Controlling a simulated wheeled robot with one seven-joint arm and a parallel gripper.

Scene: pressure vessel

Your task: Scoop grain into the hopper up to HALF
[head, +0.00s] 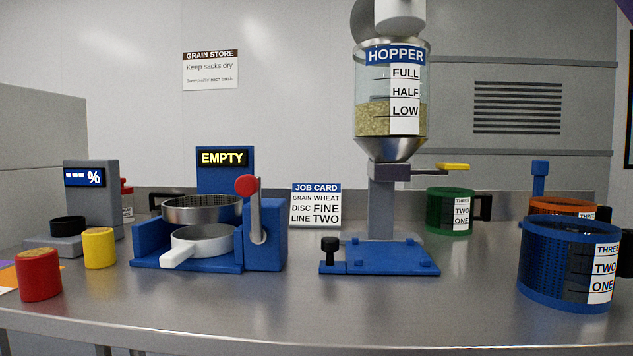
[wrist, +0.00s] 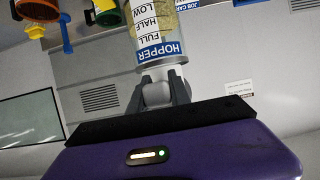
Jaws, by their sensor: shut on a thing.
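The hopper (head: 366,88) is a clear cylinder with FULL, HALF and LOW marks on a stand at centre right. Tan grain (head: 372,120) fills its lower part, its top between the LOW and HALF words. A white scoop-like vessel (head: 400,14) is right above the hopper mouth, cut off by the frame's top. In the wrist view my gripper (wrist: 158,82) is shut on a pale grey part (wrist: 157,92), seemingly of this vessel. The hopper shows upside down just beyond it (wrist: 162,50). The inside of the vessel is hidden.
A yellow-handled valve (head: 453,167) sticks out under the hopper. A blue sieve unit (head: 265,262) reading EMPTY and a job card (head: 316,205) stand left of it. Green (head: 440,212), orange (head: 565,207) and blue (head: 565,285) containers stand right. The front middle of the bench is clear.

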